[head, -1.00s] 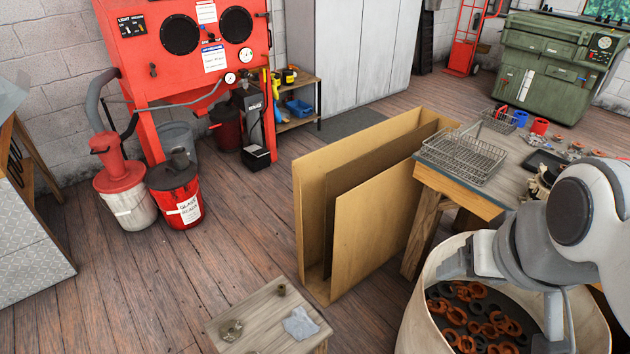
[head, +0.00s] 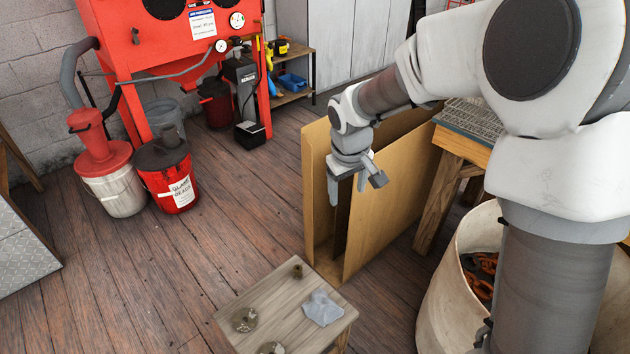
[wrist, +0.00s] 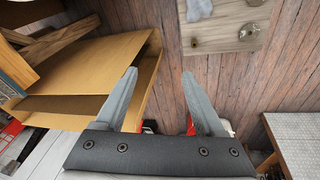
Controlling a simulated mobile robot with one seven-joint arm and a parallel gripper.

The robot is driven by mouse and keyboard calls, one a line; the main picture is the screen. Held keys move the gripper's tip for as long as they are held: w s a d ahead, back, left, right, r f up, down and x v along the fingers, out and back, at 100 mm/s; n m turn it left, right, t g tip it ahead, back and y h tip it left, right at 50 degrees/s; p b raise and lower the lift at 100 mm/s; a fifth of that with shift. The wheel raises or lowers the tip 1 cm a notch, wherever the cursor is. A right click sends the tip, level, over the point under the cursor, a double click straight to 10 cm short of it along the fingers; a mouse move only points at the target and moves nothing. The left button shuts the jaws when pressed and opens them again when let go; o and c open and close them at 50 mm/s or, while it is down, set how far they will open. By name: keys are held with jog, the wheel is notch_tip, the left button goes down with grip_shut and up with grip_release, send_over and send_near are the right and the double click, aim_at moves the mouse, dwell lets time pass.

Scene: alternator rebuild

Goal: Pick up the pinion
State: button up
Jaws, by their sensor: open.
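The pinion appears to be the small dark brown cylinder (head: 297,271) standing near the far edge of a low wooden stool (head: 285,300) in the head view. In the wrist view the same small part (wrist: 194,42) sits near the stool's edge, beyond and slightly right of the fingertips. My gripper (head: 354,183) is open and empty, above and to the right of the stool, in front of the cardboard panels. Both fingers show apart in the wrist view (wrist: 160,72), with nothing between them.
A pale cloth (head: 321,308) and two metal parts, one round (head: 245,319) and one partly cut off (head: 271,348), share the stool. Tall cardboard panels (head: 385,205) stand close behind it. A drum of rusty rings (head: 480,270) is at right. Floor left of the stool is clear.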

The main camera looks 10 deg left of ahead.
jog(key=w+a+f+n+g+b, duration=0.15)
jog(key=a+f, duration=0.25)
jog(key=f, duration=0.4)
jog(key=w+a+f+y+b, duration=0.1)
jog(key=a+f+b, duration=0.15)
jog(key=f, duration=0.55)
jog(key=w+a+f+n+b, duration=0.1)
jog(key=a+f, duration=0.3)
jog(key=f, duration=0.3)
jog(key=b, duration=0.3)
send_over(298, 269)
jog(key=s+d, duration=0.1)
jog(key=s, duration=0.1)
notch_tip(298, 269, down, 12)
jog(key=shift+w+f, duration=0.1)
jog(key=shift+w+a+f+b, duration=0.15)
jog(key=shift+f+b, duration=0.35)
jog(key=shift+f, duration=0.45)
jog(key=shift+w+a+f+b, duration=0.2)
jog(key=shift+f+b, duration=0.25)
jog(key=shift+f, duration=0.5)
jog(key=shift+w+a+f+b, duration=0.15)
jog(key=shift+f+b, duration=0.35)
jog(key=shift+f, duration=0.45)
grip_shut()
